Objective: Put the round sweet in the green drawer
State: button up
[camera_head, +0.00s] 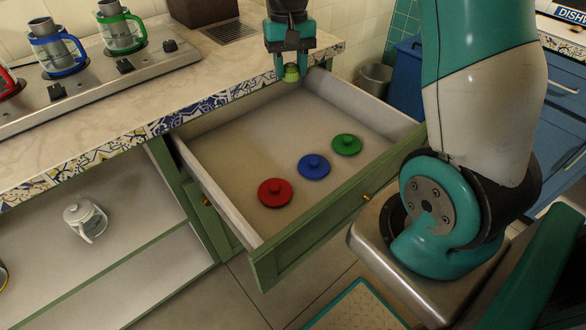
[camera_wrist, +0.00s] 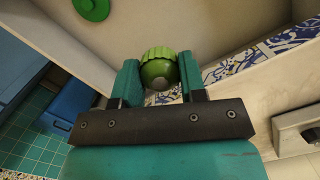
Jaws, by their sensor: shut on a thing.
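My gripper (camera_head: 290,70) hangs over the back of the open green drawer (camera_head: 330,204). It is shut on a small round green sweet (camera_head: 291,73), which sits between the fingertips. In the wrist view the sweet (camera_wrist: 159,70) is a dark green ball with a lighter green ruffled edge, held between both teal fingers. The sweet appears to be above the drawer floor, near the counter's front edge. How high it is above the floor I cannot tell exactly.
A red lid (camera_head: 275,192), a blue lid (camera_head: 314,167) and a green lid (camera_head: 346,145) lie in the drawer's front half. The drawer's left and back floor is bare. The tiled counter edge (camera_head: 215,98) runs beside the gripper. A white teapot (camera_head: 85,219) stands on the lower shelf.

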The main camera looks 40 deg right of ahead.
aim_at(294, 144)
jog(key=shift+d+f+b, duration=0.15)
jog(key=shift+d+b, duration=0.25)
jog(key=shift+b, duration=0.05)
jog(key=shift+m, duration=0.3)
notch_tip(294, 144, down, 19)
jog(key=b, duration=0.3)
jog(key=shift+f, duration=0.2)
jog(key=shift+f, duration=0.15)
jog(key=o, duration=0.9)
